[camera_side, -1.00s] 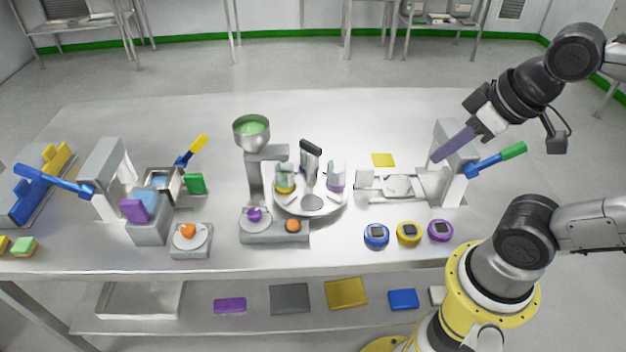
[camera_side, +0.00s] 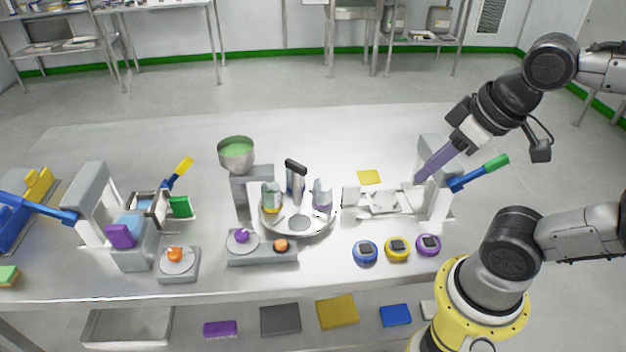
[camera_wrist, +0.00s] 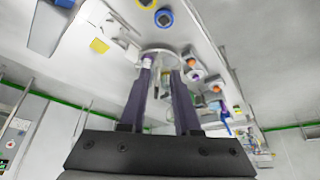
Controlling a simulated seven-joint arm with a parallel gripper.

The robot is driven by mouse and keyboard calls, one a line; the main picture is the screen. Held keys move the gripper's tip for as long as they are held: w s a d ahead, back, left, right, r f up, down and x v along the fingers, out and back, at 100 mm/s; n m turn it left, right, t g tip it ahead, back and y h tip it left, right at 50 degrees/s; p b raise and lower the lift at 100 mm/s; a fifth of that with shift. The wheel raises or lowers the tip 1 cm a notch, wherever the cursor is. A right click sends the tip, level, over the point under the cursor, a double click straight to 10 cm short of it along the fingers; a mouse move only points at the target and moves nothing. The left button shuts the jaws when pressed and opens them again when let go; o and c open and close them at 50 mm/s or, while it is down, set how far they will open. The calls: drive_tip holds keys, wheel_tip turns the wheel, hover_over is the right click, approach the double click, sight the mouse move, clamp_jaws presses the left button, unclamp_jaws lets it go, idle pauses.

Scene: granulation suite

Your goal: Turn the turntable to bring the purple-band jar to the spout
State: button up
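The turntable (camera_side: 299,223) is a pale round plate with a black-topped upright handle (camera_side: 296,167). The purple-band jar (camera_side: 321,197) stands on its right side. A yellow-band jar (camera_side: 271,197) stands on its left side, at the arm of the hopper stand (camera_side: 252,175); the spout opening itself cannot be made out. My gripper (camera_side: 418,181) has long purple fingers and hangs above the right of the table, well away from the turntable. In the wrist view my gripper (camera_wrist: 161,68) is open with nothing between its fingers; the turntable (camera_wrist: 158,51) shows beyond, partly covered by them.
A hopper with green contents (camera_side: 236,149) tops the stand. A grey press with a green-tipped lever (camera_side: 487,168) stands close to my gripper. Blue (camera_side: 365,251), yellow (camera_side: 397,248) and purple (camera_side: 428,244) ring buttons lie at the front. The table behind the turntable is clear.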

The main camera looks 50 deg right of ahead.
drive_tip(key=shift+o, duration=1.1)
drive_tip(key=w+r+g, duration=0.1)
drive_tip(key=w+r, duration=0.5)
drive_tip(key=r, duration=0.2)
drive_tip(key=shift+w, duration=0.4)
drive_tip(key=g, duration=0.4)
hover_over(296, 163)
wheel_tip(296, 163, down, 6)
wheel_tip(296, 163, down, 15)
drive_tip(key=shift+r, duration=0.2)
drive_tip(key=shift+c, duration=0.2)
clamp_jaws()
